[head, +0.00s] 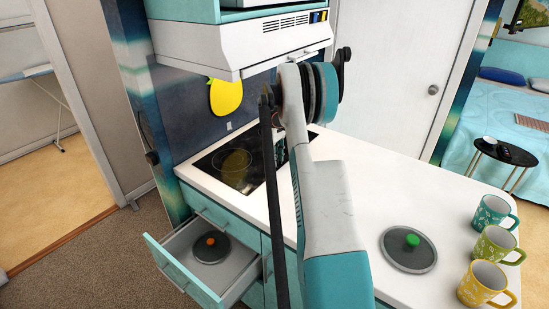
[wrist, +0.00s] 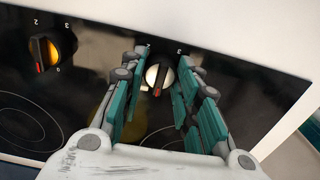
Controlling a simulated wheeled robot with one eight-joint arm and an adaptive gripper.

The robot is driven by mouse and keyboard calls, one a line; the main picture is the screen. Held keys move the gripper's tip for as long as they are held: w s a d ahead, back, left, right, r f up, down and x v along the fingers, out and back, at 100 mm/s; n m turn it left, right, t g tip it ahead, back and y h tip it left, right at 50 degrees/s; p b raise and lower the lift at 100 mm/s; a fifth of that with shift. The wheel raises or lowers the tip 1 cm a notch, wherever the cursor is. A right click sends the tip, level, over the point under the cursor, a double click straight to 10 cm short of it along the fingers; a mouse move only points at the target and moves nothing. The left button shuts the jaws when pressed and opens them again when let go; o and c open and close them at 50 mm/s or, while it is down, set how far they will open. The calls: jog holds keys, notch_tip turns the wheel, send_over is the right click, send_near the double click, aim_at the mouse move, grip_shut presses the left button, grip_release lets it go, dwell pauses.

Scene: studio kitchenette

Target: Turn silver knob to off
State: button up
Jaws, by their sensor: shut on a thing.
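The silver knob (wrist: 159,75) sits on the black stove panel in the wrist view, with a dark centre bar and a small red mark at its lower end. A "3" is printed above it to the right; a zero mark by it cannot be made out. My gripper (wrist: 164,62) is shut on the silver knob, its teal fingers on either side of it. In the head view the black cooktop (head: 232,165) is on the white counter. My arm covers most of the gripper there, and the silver knob cannot be made out.
A second knob (wrist: 43,51), orange-yellow with a red mark, is to the left on the panel. A white range hood (head: 255,42) overhangs the cooktop. An open drawer (head: 165,257) holds a lid. Another lid (head: 409,249) and three mugs (head: 495,211) are on the right counter.

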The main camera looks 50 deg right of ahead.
jog(key=o, duration=1.1)
jog(key=shift+r, duration=0.1)
notch_tip(320, 180, up, 7)
jog(key=shift+r, duration=0.15)
